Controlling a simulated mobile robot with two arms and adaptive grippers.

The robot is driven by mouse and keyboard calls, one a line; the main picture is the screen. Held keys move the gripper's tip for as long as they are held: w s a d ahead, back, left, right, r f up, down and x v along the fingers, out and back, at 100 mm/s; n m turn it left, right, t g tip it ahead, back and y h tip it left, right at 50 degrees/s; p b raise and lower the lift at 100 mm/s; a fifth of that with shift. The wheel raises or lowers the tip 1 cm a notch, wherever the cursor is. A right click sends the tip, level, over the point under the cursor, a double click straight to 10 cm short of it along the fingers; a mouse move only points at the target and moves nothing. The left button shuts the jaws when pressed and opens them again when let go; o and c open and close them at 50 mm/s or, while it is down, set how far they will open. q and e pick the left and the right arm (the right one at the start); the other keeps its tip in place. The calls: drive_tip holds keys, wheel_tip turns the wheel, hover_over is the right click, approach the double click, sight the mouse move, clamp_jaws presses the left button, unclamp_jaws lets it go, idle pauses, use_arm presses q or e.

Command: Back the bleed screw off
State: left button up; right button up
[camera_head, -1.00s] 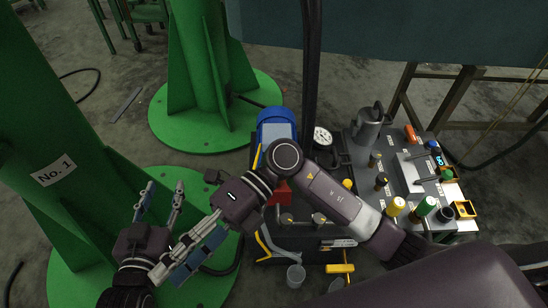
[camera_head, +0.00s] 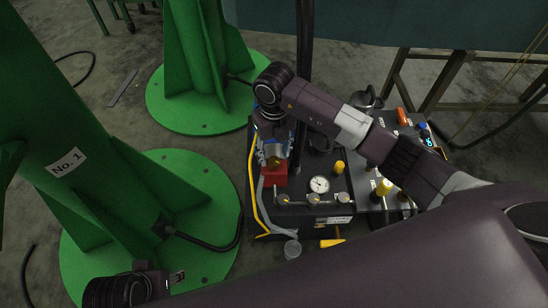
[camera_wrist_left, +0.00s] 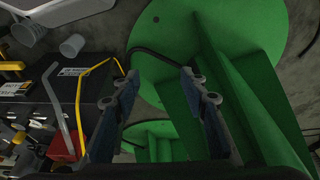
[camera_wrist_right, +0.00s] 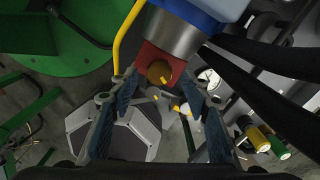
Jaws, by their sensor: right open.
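A round brass knob (camera_wrist_right: 160,72) with a yellow mark, which looks like the bleed screw, sits in front of a red block (camera_wrist_right: 150,56) below a grey cylinder in the right wrist view. My right gripper (camera_wrist_right: 155,84) is open, its fingertips on either side of the knob; I cannot tell whether they touch it. In the head view the right gripper (camera_head: 272,156) hangs over the red block (camera_head: 273,175) and hides the knob. My left gripper (camera_head: 178,277) is low at the left, partly cut off; its fingers (camera_wrist_left: 158,85) are apart and empty in the left wrist view.
The black bench holds a gauge (camera_head: 319,184), several small knobs and a yellow hose (camera_head: 253,185). A clear cup (camera_head: 292,249) stands at its front. Green pillars (camera_head: 205,60) stand at the left.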

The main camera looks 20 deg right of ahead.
sight(274, 164)
drive_tip(key=shift+f, duration=1.2)
use_arm(q)
drive_tip(key=shift+v, duration=1)
drive_tip(key=shift+a, duration=0.1)
use_arm(e)
drive_tip(key=shift+a, duration=0.1)
drive_tip(key=c, duration=1.2)
drive_tip(key=shift+o, duration=0.2)
